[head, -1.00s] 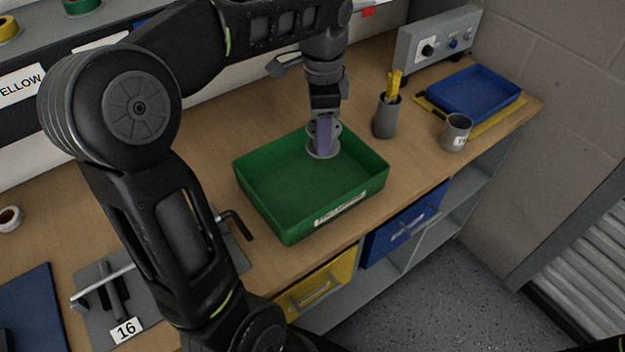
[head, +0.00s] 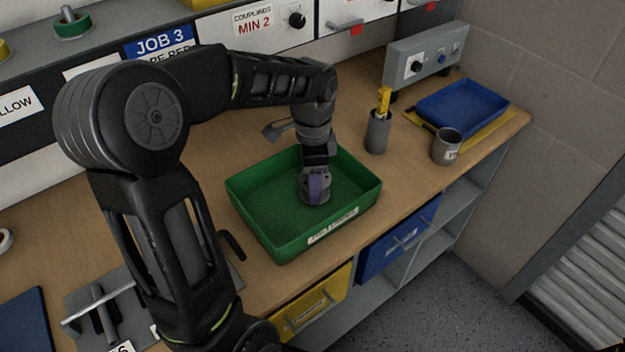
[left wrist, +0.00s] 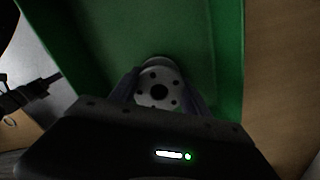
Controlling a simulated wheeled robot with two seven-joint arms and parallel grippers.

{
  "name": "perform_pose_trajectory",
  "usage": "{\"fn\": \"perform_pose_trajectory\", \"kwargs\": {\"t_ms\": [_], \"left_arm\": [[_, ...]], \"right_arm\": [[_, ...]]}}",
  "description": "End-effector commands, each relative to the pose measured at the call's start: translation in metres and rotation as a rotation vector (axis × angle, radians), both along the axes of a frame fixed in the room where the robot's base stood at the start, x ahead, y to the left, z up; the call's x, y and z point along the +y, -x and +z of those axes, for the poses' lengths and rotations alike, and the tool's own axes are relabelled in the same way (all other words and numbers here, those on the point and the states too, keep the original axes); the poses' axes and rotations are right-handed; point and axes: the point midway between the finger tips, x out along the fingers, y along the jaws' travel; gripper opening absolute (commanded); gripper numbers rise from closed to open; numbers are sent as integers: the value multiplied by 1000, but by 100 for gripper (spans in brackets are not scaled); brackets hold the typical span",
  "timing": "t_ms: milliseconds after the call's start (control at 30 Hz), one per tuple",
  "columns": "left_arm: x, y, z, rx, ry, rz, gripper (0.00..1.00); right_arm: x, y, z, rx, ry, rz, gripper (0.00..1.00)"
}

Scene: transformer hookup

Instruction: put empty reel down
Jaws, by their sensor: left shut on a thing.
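My left gripper (head: 315,188) reaches down inside the green tray (head: 275,250), toward its right side. In the left wrist view my left gripper (left wrist: 158,98) is shut on the empty reel (left wrist: 159,76), a pale grey disc with a dark centre hole and small holes around it. In the head view the reel (head: 314,201) shows only in part below the fingers, low in the tray. I cannot tell whether it touches the tray floor. The rest of the tray is empty. My right gripper is not in view.
A grey cup with yellow items (head: 378,132) and a mug (head: 446,147) stand right of the green tray. A blue tray (head: 463,106) lies farther right. A grey plate with a clamp-like tool (head: 100,305) is at lower left.

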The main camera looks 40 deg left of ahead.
Motion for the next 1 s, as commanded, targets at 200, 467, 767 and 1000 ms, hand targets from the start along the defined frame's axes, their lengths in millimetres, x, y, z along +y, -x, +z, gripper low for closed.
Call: {"fn": "perform_pose_trajectory", "kwargs": {"t_ms": [200, 467, 767, 1000], "left_arm": [[0, 0, -5, -2, -1, 0, 3], [0, 0, -9, -2, -1, -1, 56], [0, 0, -8, -2, -1, -1, 76], [0, 0, -7, -2, -1, -1, 76]], "right_arm": [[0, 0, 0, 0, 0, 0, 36], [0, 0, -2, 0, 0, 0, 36], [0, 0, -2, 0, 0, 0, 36], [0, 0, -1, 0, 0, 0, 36]]}}
